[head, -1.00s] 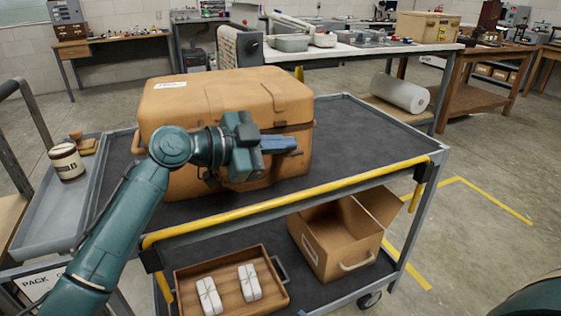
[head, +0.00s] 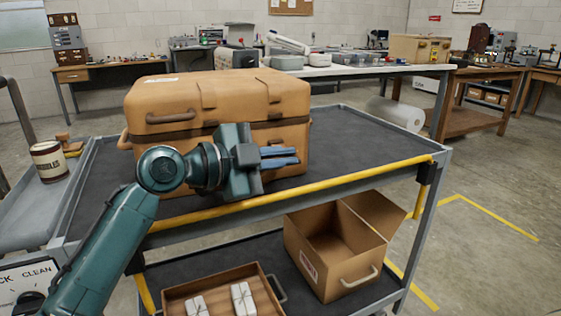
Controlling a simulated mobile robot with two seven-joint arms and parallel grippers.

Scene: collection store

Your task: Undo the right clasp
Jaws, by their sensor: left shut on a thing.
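A tan case (head: 225,95) with a closed lid, a dark band below the lid and a brown front handle stands on the cart's top shelf. Strap-like fittings run over its lid edge. The right clasp is hard to make out, as my left gripper covers part of the front there. My left gripper (head: 293,156) is in front of the case's lower right part, its blue fingers pointing right with a narrow gap between them. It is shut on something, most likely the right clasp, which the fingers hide. My right gripper is out of view.
The cart's dark top shelf (head: 365,145) is clear to the right of the case. A yellow rail (head: 330,183) runs along its front edge. Below are an open cardboard box (head: 330,250) and a wooden tray (head: 262,275) with white packets. A labelled tin (head: 48,161) stands at left.

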